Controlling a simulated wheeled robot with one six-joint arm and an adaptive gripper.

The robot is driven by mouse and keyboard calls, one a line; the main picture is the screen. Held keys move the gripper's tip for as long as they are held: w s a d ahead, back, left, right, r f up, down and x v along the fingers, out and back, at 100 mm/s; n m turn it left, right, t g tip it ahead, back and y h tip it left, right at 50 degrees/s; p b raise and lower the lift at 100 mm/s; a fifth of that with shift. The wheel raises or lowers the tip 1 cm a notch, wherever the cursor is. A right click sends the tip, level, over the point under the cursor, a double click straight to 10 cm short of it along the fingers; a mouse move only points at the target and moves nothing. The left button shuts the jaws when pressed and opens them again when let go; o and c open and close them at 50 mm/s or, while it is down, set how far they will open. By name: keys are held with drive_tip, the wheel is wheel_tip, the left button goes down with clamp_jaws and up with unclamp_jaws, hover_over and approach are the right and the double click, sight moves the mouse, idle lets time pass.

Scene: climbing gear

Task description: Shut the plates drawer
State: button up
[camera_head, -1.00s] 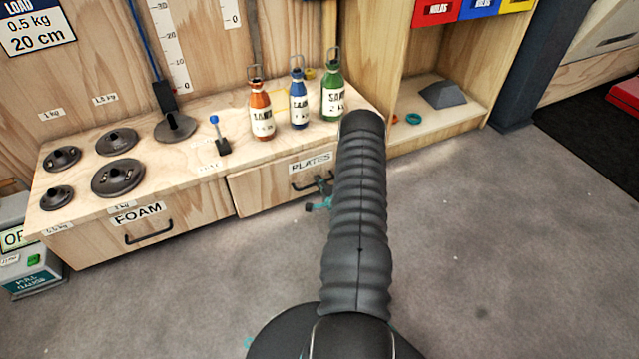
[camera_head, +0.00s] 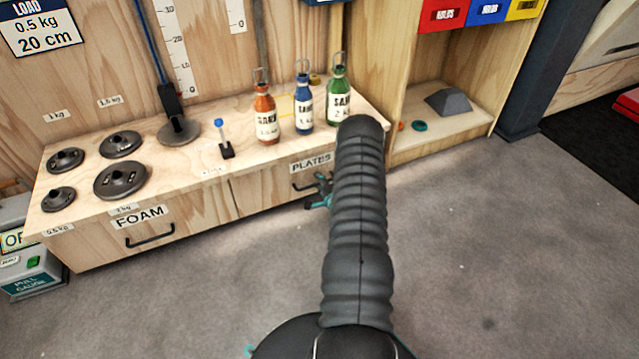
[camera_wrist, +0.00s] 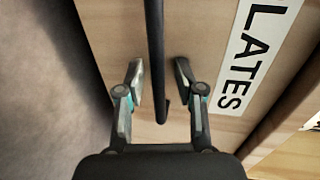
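The plates drawer (camera_head: 262,190) is on the right of the low wooden bench, under a PLATES label. In the head view its front looks about level with the foam drawer front (camera_head: 190,212); any small gap is hard to judge. Its black bar handle (camera_wrist: 155,50) runs between my gripper's fingers in the wrist view. My gripper (camera_wrist: 160,80) is open, one finger on each side of the bar, with space between. In the head view my gripper (camera_head: 322,190) is at the drawer front, mostly hidden by my arm, which also covers the drawer's right end.
Orange (camera_head: 267,115), blue (camera_head: 304,103) and green (camera_head: 339,95) sand bottles stand on the bench top above the drawer. Several dark round weights lie at the left. An open shelf (camera_head: 440,135) stands right of the bench. The grey floor in front is clear.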

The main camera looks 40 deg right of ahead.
drive_tip(key=v, duration=1.2)
idle(0.5)
